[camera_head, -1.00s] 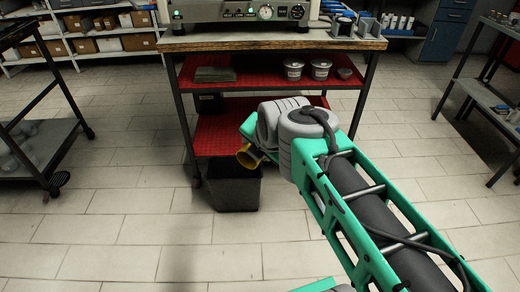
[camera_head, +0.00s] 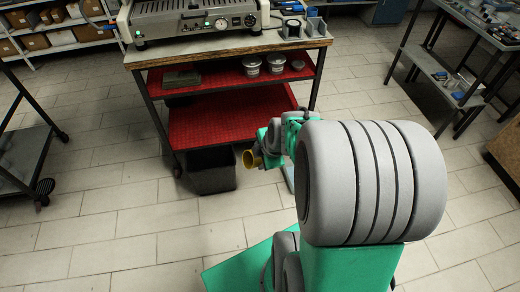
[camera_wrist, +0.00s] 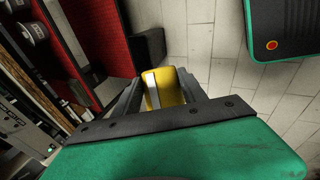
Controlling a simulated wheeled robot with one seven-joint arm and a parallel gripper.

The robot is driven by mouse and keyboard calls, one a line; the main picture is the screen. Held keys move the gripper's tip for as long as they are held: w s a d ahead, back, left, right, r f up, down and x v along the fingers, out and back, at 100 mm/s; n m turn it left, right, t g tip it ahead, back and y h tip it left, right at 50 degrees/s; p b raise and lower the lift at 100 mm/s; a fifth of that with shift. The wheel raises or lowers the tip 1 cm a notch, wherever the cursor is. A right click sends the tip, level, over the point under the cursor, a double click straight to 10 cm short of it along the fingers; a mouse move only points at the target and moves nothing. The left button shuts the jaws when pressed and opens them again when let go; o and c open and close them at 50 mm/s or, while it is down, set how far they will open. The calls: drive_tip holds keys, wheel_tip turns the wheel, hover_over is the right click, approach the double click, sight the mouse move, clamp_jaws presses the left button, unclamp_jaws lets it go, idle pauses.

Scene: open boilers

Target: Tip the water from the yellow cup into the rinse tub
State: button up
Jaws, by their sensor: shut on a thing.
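The yellow cup (camera_head: 248,159) is held on its side, its mouth facing left in the head view. It also shows between the fingers in the wrist view (camera_wrist: 170,95). My gripper (camera_wrist: 162,92) is shut on it; in the head view my gripper (camera_head: 264,148) is partly hidden behind my arm. The rinse tub (camera_head: 212,180), a dark square bin, stands on the floor at the front of the bench. The cup is just right of the tub's rim in the picture; its exact depth is unclear. The tub's inside and any water cannot be made out.
A bench (camera_head: 230,45) with a machine on top and red shelves (camera_head: 215,115) stands behind the tub. A cart (camera_head: 25,160) is at left and a side table (camera_head: 455,60) at right. The tiled floor in front is clear.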

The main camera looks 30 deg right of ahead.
drive_tip(key=y+p, duration=0.1)
drive_tip(key=d+r+m+y+p, duration=0.1)
drive_tip(key=y, duration=0.1)
drive_tip(key=shift+d, duration=0.15)
drive_tip(key=m+y, duration=0.1)
drive_tip(key=y, duration=0.2)
drive_tip(key=d+y+p, duration=0.1)
drive_tip(key=y, duration=0.2)
drive_tip(key=d+m+y, duration=0.1)
drive_tip(key=y, duration=0.2)
drive_tip(key=shift+w+d+r+m+t, duration=0.15)
drive_tip(key=shift+r+m+t, duration=0.15)
drive_tip(key=shift+t, duration=0.1)
